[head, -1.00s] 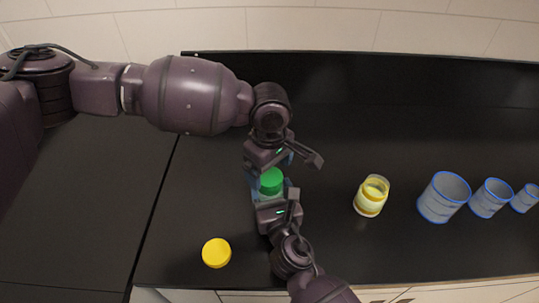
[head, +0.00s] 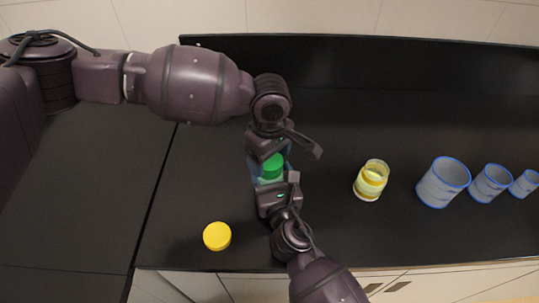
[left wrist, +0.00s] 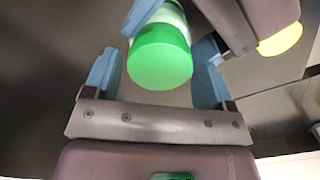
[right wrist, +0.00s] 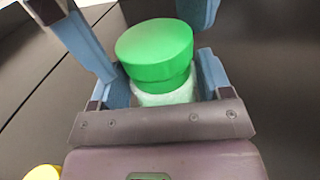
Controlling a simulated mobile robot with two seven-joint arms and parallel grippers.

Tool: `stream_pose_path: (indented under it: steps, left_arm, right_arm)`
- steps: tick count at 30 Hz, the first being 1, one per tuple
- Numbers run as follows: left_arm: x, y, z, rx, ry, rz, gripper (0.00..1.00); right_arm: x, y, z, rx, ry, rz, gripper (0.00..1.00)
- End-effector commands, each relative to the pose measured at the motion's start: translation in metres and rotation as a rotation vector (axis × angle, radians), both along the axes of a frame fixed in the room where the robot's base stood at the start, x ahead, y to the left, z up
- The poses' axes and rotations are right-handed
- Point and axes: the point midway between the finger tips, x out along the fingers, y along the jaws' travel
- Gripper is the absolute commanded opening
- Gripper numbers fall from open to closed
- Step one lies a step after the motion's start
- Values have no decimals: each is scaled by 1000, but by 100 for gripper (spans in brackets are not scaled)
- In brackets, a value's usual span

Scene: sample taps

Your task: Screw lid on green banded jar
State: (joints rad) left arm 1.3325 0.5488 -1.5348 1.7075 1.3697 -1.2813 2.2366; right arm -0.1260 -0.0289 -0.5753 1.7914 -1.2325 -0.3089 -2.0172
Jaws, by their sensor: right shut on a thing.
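The green lid (head: 272,166) sits on top of the jar, which is pale below the lid in the right wrist view (right wrist: 168,97). The lid also shows in the left wrist view (left wrist: 160,58). My right gripper (head: 273,184) is shut on the jar, with a blue finger on each side of it below the lid. My left gripper (head: 270,158) is at the lid from the far side. Its blue fingers stand on either side of the lid, with a gap visible at least on the left in its wrist view. Any green band is hidden.
A yellow lid (head: 217,236) lies near the counter's front left. An open yellow-banded jar (head: 371,181) stands to the right of my grippers. Several blue-rimmed clear beakers (head: 443,184) stand farther right. The black counter (head: 330,225) is clear in front of the yellow-banded jar.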

Motion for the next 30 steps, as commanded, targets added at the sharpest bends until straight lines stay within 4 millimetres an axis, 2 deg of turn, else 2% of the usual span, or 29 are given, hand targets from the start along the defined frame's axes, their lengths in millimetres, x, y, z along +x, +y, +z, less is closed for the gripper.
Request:
stream_pose_path:
  steps: [1, 3, 13, 24, 30]
  left_arm:
    - [0, 0, 0, 0, 0, 0, 85]
    - [0, 0, 0, 0, 0, 0, 92]
    - [0, 0, 3, 0, 0, 0, 92]
    - [0, 0, 42, -1, -1, 0, 92]
    - [0, 0, 45, 0, 0, 0, 92]
  right_arm:
    - [0, 0, 1, 0, -1, 0, 6]
    - [0, 0, 1, 0, -1, 0, 6]
    - [0, 0, 1, 0, -1, 0, 6]
    - [0, 0, 1, 0, -1, 0, 6]
    - [0, 0, 0, 0, -1, 0, 6]
